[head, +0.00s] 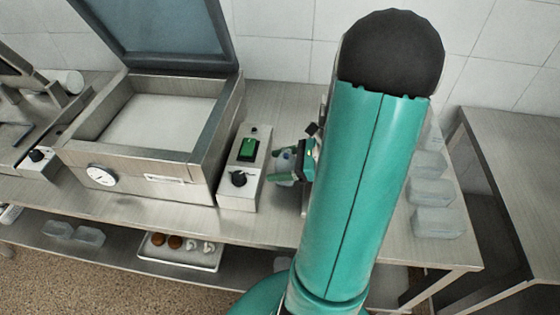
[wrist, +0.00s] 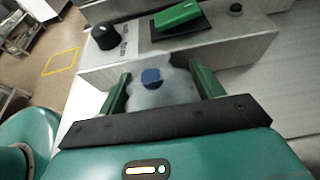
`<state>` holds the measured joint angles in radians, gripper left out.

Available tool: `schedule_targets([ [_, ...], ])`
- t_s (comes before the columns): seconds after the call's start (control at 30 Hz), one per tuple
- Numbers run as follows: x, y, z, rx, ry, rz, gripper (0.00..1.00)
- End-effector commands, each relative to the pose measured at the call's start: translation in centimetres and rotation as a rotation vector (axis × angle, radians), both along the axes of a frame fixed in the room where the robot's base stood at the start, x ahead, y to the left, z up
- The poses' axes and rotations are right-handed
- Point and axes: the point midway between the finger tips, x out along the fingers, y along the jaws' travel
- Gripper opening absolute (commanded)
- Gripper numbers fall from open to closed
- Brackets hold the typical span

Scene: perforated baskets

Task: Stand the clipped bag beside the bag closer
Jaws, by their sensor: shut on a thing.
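My gripper (wrist: 161,88) has its green fingers on either side of a translucent pale bag (wrist: 148,95) with a blue clip (wrist: 151,76) at its top. The gripper is shut on the bag. In the head view the bag (head: 284,168) shows small and partly hidden by the gripper (head: 297,165). It is just right of a narrow steel box (head: 243,185) with a green switch and a black knob, which looks like the bag closer. The box also shows in the wrist view (wrist: 225,47), close beyond the bag. I cannot tell whether the bag touches the box or the bench.
A large steel machine (head: 138,172) with its lid raised stands left of the box. Several clear containers (head: 435,192) line the bench's right side. A tray (head: 180,256) sits on the lower shelf. My teal arm hides much of the bench right of the box.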

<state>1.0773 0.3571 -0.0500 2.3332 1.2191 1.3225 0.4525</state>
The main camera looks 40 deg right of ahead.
Motion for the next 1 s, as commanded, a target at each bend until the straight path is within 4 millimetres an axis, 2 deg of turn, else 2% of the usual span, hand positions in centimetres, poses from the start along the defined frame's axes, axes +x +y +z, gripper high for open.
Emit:
schedule_targets([
  [0.33,-0.1,0.0,-0.3,0.000,0.000,-0.001,0.37],
  [0.37,-0.1,0.0,-0.3,0.000,0.000,-0.001,0.72],
  [0.43,-0.1,-0.1,-0.3,0.000,0.000,-0.001,0.86],
  [0.47,-0.1,-0.1,-0.3,0.000,0.000,-0.001,0.88],
  [0.83,-0.1,-0.3,0.2,-0.002,-0.002,-0.001,0.88],
  [1.0,-1.9,-1.8,1.1,-0.002,-0.001,-0.005,0.88],
])
